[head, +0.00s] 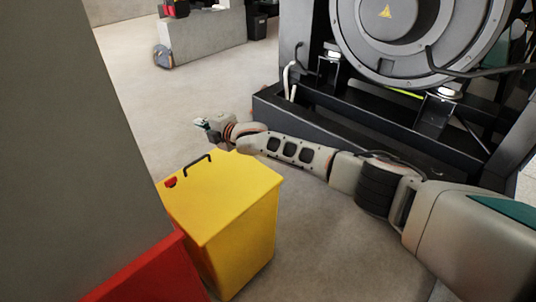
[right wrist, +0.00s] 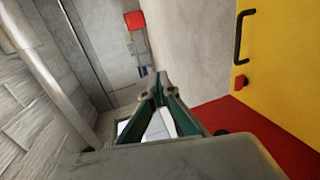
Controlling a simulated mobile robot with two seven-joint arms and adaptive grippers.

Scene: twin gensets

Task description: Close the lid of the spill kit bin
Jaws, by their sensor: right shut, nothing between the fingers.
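The yellow spill kit bin (head: 238,222) stands at the lower middle of the head view. Its yellow lid (head: 222,193) looks flat across the top, with a black handle (head: 197,164) and a red latch (head: 170,183) near the far left edge. I see no open gap under the lid from here. My right gripper (head: 202,123) is just beyond the far edge of the lid, apart from it. In the right wrist view the gripper (right wrist: 158,80) is shut and empty; the yellow lid (right wrist: 272,70) is at its right. My left gripper is out of view.
A red panel (head: 150,275) stands beside the bin at lower left, below a grey wall (head: 65,150). The black genset frame (head: 330,135) is behind my right arm. Open concrete floor (head: 150,105) lies beyond the bin.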

